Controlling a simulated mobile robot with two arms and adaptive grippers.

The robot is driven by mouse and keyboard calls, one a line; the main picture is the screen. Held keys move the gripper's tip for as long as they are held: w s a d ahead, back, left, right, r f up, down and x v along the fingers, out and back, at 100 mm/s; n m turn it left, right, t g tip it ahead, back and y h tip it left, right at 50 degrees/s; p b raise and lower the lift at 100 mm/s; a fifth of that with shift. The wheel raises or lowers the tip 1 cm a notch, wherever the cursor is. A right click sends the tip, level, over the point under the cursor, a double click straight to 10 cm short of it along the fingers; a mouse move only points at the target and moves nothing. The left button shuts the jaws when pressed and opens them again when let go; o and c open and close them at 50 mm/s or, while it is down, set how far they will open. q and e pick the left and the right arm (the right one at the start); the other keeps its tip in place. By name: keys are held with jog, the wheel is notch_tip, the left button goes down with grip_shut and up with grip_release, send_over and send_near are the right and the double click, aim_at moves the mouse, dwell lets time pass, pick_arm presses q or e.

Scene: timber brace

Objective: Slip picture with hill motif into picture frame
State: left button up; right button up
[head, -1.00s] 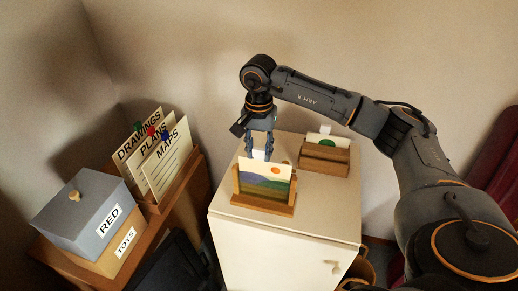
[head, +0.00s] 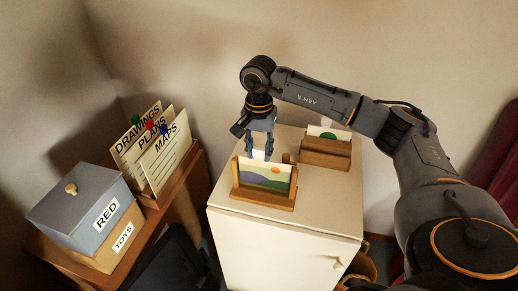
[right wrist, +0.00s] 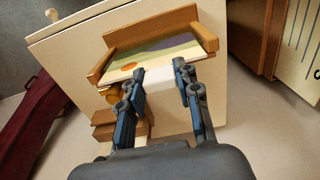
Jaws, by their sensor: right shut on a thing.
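The picture with hill motif (head: 265,174) is pale with green and purple hills and an orange sun. It stands upright in the wooden picture frame (head: 263,199) on the white cabinet, between the side posts, its lower part hidden behind the front bar. My right gripper (head: 260,153) is above its top edge, shut on the white tab there. In the right wrist view, my right gripper (right wrist: 160,75) has its fingers on either side of this tab, with the picture (right wrist: 150,55) between the posts of the frame (right wrist: 150,28). My left gripper is not in view.
A second wooden holder (head: 325,158) with a green-dotted card (head: 328,135) stands at the cabinet's back right. The white cabinet top (head: 225,212) is otherwise mostly clear. At left are a grey RED box (head: 75,205), a TOYS box (head: 122,240) and a rack of labelled cards (head: 160,150).

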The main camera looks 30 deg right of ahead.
jog(key=shift+f, duration=0.25)
jog(key=o, duration=1.6)
jog(key=shift+r+p, duration=2.35)
jog(key=shift+r, duration=1.7)
